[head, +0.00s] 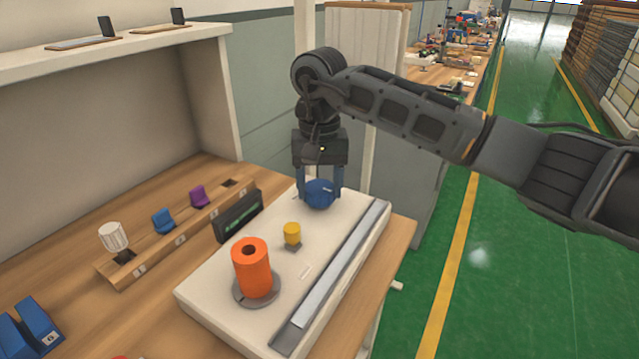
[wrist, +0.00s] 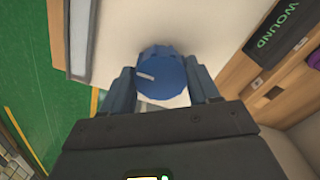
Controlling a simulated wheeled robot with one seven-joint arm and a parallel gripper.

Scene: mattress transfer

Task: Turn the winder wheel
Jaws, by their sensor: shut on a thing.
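The blue winder wheel (head: 319,194) sits at the far end of the white winder base (head: 215,290). My gripper (head: 320,192) comes down from above with one finger on each side of the wheel and is shut on it. In the wrist view the round wheel (wrist: 165,75) lies between my two fingers (wrist: 163,80), and a small pale marker on its top points to the left. The wheel's sides are partly hidden by the fingers. An orange spool (head: 252,268) stands upright on a grey disc at the near end of the base. A small yellow cylinder (head: 292,234) stands between spool and wheel.
A dark display (head: 238,216) stands left of the base; in the wrist view its panel (wrist: 285,35) reads "WOUND". A wooden rack (head: 170,250) holds a white, a blue and a purple piece. A grey channel (head: 335,275) runs along the base's right edge. A shelf (head: 100,50) overhangs at upper left.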

